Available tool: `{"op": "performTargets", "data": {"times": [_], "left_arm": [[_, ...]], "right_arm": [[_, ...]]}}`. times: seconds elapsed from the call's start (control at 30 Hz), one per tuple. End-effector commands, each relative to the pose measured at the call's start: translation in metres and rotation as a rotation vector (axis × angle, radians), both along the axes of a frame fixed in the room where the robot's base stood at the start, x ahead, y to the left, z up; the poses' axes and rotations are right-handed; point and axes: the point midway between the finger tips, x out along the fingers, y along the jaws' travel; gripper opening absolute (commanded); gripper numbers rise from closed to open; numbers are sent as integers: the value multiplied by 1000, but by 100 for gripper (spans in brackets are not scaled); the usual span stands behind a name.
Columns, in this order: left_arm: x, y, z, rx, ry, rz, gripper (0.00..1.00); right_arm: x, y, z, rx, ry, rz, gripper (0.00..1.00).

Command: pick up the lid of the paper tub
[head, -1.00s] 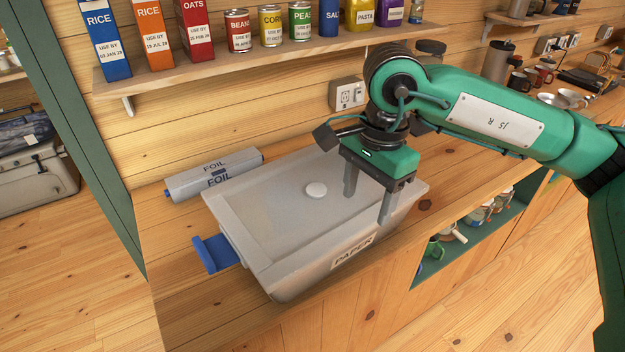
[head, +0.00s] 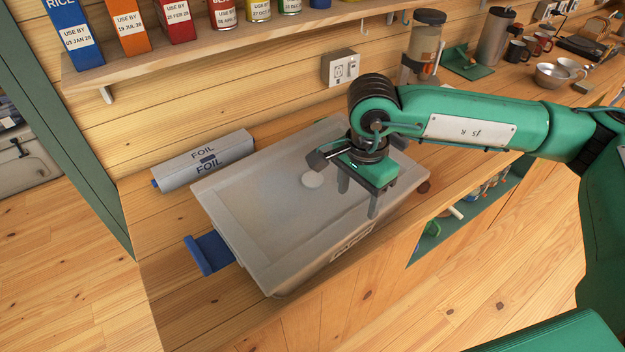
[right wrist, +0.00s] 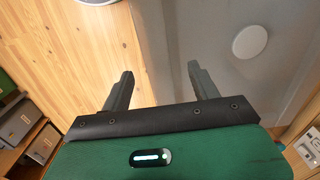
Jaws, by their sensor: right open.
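The paper tub (head: 300,268) is a grey box on the wooden counter, with a paper label on its front, partly hidden by the viewing angle. Its flat grey lid (head: 262,212) lies on top, with a round white knob (head: 312,180) near the middle. My right gripper (head: 358,200) is open and empty, pointing down over the lid's right part, right of the knob. In the right wrist view, the open fingers (right wrist: 160,72) reach toward the lid's edge, and the knob (right wrist: 250,41) lies off to the right, not between them. My left gripper is not in view.
A foil box (head: 205,163) lies behind the tub at left. A blue piece (head: 210,253) sticks out at the tub's left side. A shelf (head: 240,40) with boxes and cans hangs above. A wall socket (head: 340,68) and a jar (head: 425,45) are behind my right arm.

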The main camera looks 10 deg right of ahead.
Motion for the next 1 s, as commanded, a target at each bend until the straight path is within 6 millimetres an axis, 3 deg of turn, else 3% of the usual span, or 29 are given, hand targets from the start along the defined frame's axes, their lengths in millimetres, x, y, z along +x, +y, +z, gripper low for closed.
{"op": "performTargets", "data": {"times": [0.17, 0.4, 0.63, 0.9, 1.0], "left_arm": [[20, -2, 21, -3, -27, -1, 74], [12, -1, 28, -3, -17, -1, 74], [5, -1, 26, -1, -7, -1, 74], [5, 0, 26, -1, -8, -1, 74], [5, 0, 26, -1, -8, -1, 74]], "right_arm": [[-4, -1, -18, -1, 5, 0, 62], [-5, -1, -46, 0, 2, 0, 62], [-4, -1, -49, 0, 1, 0, 62], [-4, -1, -48, 0, 1, 0, 9], [-4, 0, -48, 1, 0, 0, 4]]}}
